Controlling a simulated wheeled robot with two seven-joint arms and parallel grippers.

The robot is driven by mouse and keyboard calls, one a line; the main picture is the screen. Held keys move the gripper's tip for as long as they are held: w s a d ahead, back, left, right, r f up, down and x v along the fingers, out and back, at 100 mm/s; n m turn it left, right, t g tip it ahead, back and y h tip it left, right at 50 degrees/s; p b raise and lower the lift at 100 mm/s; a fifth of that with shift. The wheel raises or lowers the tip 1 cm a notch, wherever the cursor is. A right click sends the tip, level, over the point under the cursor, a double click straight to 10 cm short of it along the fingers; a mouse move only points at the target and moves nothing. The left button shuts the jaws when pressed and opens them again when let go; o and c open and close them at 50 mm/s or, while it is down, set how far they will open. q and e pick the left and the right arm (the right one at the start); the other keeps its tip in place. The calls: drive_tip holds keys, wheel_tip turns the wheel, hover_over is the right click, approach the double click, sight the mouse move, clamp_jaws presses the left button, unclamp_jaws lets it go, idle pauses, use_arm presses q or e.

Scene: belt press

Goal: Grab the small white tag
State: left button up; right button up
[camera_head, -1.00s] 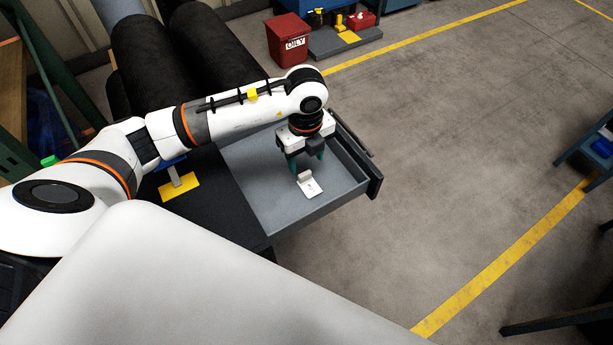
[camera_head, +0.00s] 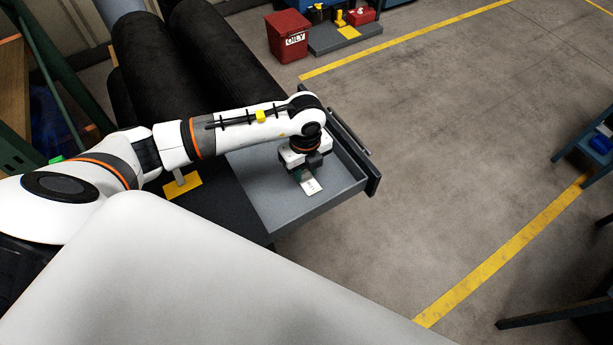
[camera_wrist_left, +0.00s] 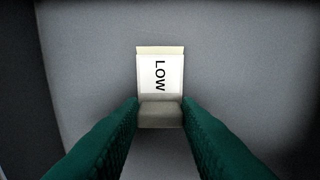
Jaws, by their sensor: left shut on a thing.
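The small white tag (camera_head: 312,187) is in the open grey drawer (camera_head: 268,207), low over or on its floor; I cannot tell which. In the left wrist view the tag (camera_wrist_left: 160,74) shows the word LOW, with a raised block at its near end. My left gripper (camera_head: 305,176) reaches down into the drawer. Its green fingers (camera_wrist_left: 160,116) are shut on that raised block, one on each side. The fingers and wrist partly cover the tag in the head view. My right gripper is not in view.
The drawer's walls surround the gripper, with a dark front (camera_head: 362,165) to the right. Large black rolls (camera_head: 160,75) lie behind my arm. A red bin (camera_head: 288,36) marked OILY stands at the back. The concrete floor to the right is mostly free.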

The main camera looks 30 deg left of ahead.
sight(306, 172)
use_arm(q)
wheel_tip(306, 172, up, 10)
drive_tip(key=b, duration=0.2)
drive_tip(key=shift+b, duration=0.35)
